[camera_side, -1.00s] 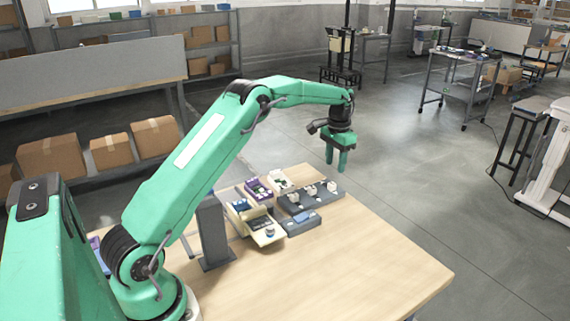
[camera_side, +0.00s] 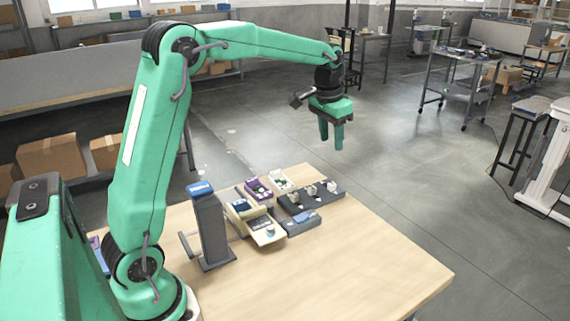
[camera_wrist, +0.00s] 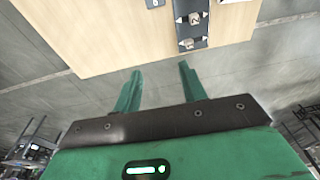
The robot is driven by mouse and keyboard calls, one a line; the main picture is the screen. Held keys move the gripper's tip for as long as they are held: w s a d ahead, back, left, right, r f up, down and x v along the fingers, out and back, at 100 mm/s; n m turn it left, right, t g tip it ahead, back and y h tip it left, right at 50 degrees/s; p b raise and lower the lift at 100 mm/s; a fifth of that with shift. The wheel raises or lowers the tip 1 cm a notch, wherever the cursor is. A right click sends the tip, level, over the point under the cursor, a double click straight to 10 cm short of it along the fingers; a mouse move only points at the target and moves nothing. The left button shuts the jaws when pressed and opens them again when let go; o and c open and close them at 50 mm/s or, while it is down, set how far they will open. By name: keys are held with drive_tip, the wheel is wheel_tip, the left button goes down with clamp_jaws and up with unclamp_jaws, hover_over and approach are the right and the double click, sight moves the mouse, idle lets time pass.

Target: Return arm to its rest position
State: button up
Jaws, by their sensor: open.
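My gripper (camera_side: 331,133) hangs in the air above and beyond the far edge of the wooden table (camera_side: 350,255), with its green fingers pointing down. In the wrist view my gripper (camera_wrist: 160,85) shows two fingers spread apart with nothing between them. My arm stands raised, its lower link nearly upright and its upper link reaching to the right. No object touches the fingers.
A dark grey post (camera_side: 210,232) with a blue top stands on the table close to my arm. Beyond it are a dark strip with several white knobs (camera_side: 312,192), a purple box (camera_side: 258,190) and a cream tray (camera_side: 266,232). The table's right part is bare.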

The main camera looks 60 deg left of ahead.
drive_tip(key=s+d+r+t, duration=0.1)
drive_tip(key=s+d+r, duration=0.15)
drive_tip(key=s, duration=0.55)
drive_tip(key=s+d+r+t, duration=0.1)
drive_tip(key=s+d+r, duration=0.1)
drive_tip(key=s+d, duration=0.35)
drive_tip(key=s+d+f+t, duration=0.1)
drive_tip(key=s+f, duration=0.3)
drive_tip(key=s, duration=1)
drive_tip(key=shift+d+f+t, duration=0.15)
drive_tip(key=shift+t, duration=0.15)
